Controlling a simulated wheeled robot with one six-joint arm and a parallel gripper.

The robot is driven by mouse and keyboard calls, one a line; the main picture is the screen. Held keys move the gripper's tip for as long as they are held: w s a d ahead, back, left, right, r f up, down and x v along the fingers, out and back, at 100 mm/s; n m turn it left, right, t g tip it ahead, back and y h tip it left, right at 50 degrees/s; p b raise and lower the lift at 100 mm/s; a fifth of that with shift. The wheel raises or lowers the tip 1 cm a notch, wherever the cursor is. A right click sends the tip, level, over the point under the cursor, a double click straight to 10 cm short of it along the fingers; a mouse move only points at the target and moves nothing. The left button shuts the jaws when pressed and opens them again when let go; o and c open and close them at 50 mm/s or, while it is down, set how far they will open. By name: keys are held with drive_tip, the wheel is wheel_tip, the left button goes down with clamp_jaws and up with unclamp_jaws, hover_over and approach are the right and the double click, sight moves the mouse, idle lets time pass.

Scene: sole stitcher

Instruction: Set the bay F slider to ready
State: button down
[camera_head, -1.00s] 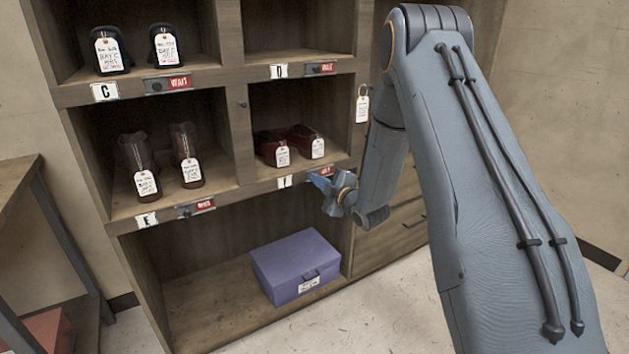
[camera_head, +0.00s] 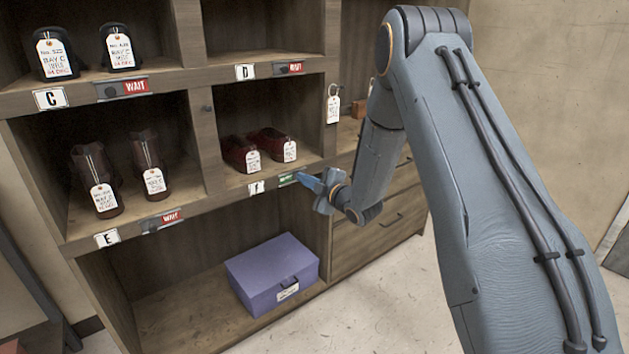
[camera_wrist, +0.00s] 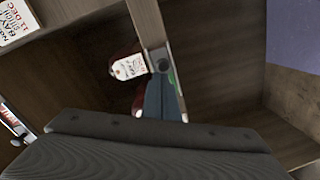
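The bay F slider is on the shelf edge right of the F label (camera_head: 256,188). Its plate (camera_head: 288,178) shows green in the head view, though its lettering is too small to read. A green patch of it also shows in the wrist view (camera_wrist: 167,72), beside a white shoe tag. My gripper (camera_head: 306,181) is at the right end of this slider, its blue fingers close together and pointing left.
Dark red shoes (camera_head: 262,150) with tags stand in bay F, just above the slider. The C (camera_head: 124,88), D (camera_head: 290,68) and E (camera_head: 163,220) sliders show red. A purple box (camera_head: 272,272) sits in the lower compartment. A tag (camera_head: 333,108) hangs on the right post.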

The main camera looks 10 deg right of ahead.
drive_tip(key=shift+w+d, duration=0.1)
drive_tip(key=s+d+r+p, duration=0.1)
drive_tip(key=s+r, duration=0.2)
drive_tip(key=s, duration=0.8)
drive_tip(key=shift+d+p, duration=0.3)
drive_tip(key=shift+d, duration=0.05)
drive_tip(key=shift+s, duration=0.1)
drive_tip(key=s+d+r+m+g+h+p, duration=0.2)
drive_tip(key=s+d+m+g+h+p, duration=0.15)
drive_tip(key=s+m, duration=0.2)
drive_tip(key=s+d+r+m+g+h+p, duration=0.2)
drive_tip(key=s+d+m+g+h, duration=0.15)
drive_tip(key=s, duration=0.35)
drive_tip(key=s+r+m+g+p, duration=0.2)
drive_tip(key=s+r+m+g, duration=0.1)
drive_tip(key=s, duration=1)
drive_tip(key=s+a+r+m+g+p, duration=0.1)
drive_tip(key=s+m, duration=0.5)
drive_tip(key=s, duration=0.7)
wheel_tip(320, 180, up, 2)
drive_tip(key=g+p, duration=0.1)
drive_tip(key=g, duration=0.2)
drive_tip(key=shift+a+g+h+p, duration=0.25)
drive_tip(key=shift+g+h+p, duration=0.15)
